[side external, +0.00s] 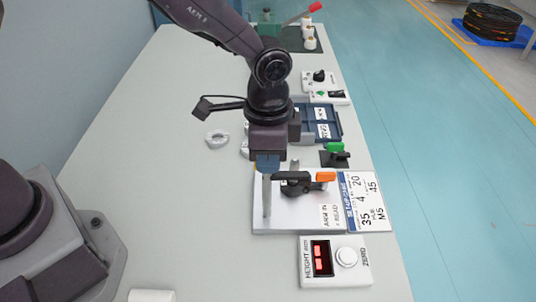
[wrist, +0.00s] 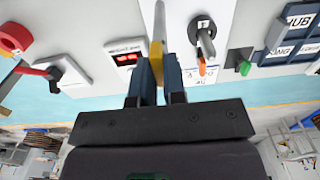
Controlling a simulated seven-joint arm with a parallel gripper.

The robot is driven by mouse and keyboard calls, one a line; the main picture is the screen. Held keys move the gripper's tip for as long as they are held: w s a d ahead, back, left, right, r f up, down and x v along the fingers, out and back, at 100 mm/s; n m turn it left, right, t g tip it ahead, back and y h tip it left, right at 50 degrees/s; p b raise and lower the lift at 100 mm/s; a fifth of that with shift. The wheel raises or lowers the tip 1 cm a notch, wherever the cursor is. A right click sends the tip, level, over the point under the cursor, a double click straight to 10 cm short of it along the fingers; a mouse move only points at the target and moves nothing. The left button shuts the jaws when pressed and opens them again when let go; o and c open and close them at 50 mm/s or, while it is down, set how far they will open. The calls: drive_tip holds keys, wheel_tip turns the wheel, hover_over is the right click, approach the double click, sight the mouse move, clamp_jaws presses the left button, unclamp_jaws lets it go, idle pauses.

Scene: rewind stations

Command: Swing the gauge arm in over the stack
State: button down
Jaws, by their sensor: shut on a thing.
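My gripper (side external: 268,165) points down over the white gauge base (side external: 292,222), marked ARM IN and READ. In the wrist view my gripper (wrist: 158,62) is shut on the yellow part of a slim bar that looks like the gauge arm (wrist: 160,22). Its grey length also shows below my fingers in the side view (side external: 267,195). On the base, right of the bar, sits a dark lever with an orange tip (side external: 326,177); in the wrist view the tip (wrist: 202,66) is right of my fingers. I cannot make out a stack.
A height readout (side external: 335,262) with a red display and ZERO button sits at the near side. A number card (side external: 364,202) lies right of the base. Beyond are a green-handled lever (side external: 335,148), a blue tray (side external: 321,130) and a loose white ring (side external: 217,139).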

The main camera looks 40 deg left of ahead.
drive_tip(key=n, duration=0.5)
drive_tip(key=shift+n, duration=0.3)
drive_tip(key=n, duration=0.4)
drive_tip(key=shift+a+n, duration=0.1)
drive_tip(key=shift+n, duration=0.2)
drive_tip(key=shift+r, duration=0.1)
drive_tip(key=c, duration=1.2)
unclamp_jaws()
wheel_tip(320, 180, up, 13)
drive_tip(key=shift+f, duration=0.1)
